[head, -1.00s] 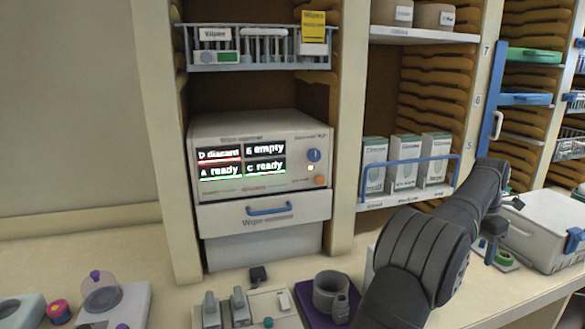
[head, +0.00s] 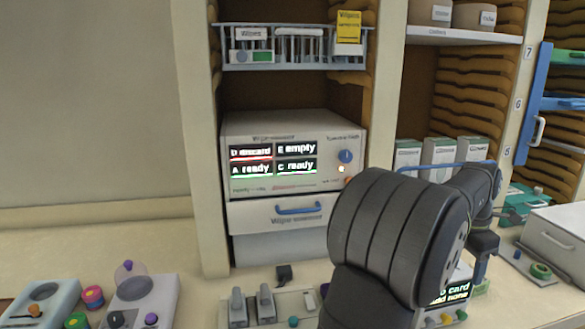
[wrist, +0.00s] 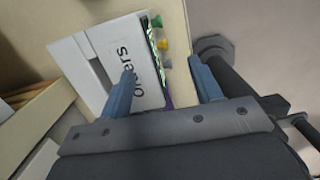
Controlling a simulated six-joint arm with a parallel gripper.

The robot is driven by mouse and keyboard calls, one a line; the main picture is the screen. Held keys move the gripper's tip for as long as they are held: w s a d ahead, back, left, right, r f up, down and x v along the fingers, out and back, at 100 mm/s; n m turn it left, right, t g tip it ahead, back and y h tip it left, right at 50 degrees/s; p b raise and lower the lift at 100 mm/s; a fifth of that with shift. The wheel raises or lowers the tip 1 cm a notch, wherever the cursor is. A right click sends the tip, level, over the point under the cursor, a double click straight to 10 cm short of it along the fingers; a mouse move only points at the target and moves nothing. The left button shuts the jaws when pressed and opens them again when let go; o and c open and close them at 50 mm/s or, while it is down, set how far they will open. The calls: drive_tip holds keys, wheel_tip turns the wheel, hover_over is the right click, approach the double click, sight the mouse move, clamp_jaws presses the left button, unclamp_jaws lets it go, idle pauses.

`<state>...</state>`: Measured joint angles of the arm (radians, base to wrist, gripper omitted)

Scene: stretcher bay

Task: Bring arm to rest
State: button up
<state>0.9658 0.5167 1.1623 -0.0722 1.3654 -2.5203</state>
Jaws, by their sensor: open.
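My arm (head: 395,235) reaches up from the bottom of the head view, bends, and runs right in front of the shelving. I cannot tell the gap between the fingers and the box.
A warmer-like unit (head: 290,190) with a lettered display stands in the shelf bay. A lit card panel (head: 452,291) is partly behind my arm. A lidded case (head: 560,237) stands at right, small devices (head: 140,300) at left. Bare counter lies at left centre.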

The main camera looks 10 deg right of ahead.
drive_tip(key=s+a+f, duration=0.1)
drive_tip(key=s+a, duration=0.1)
drive_tip(key=a, duration=0.6)
drive_tip(key=s+a+f, duration=0.1)
drive_tip(key=s+a, duration=0.2)
drive_tip(key=a, duration=0.4)
drive_tip(key=shift+a+f, duration=0.3)
drive_tip(key=shift+a, duration=0.05)
drive_tip(key=w+d+r, duration=0.1)
drive_tip(key=w+d, duration=0.1)
drive_tip(key=d, duration=0.6)
drive_tip(key=w+d+r, duration=0.1)
drive_tip(key=w+d, duration=0.2)
drive_tip(key=d, duration=0.6)
drive_tip(key=shift+w+d+r, duration=0.15)
drive_tip(key=shift+d+r, duration=0.15)
drive_tip(key=shift+r, duration=0.05)
drive_tip(key=shift+a, duration=0.15)
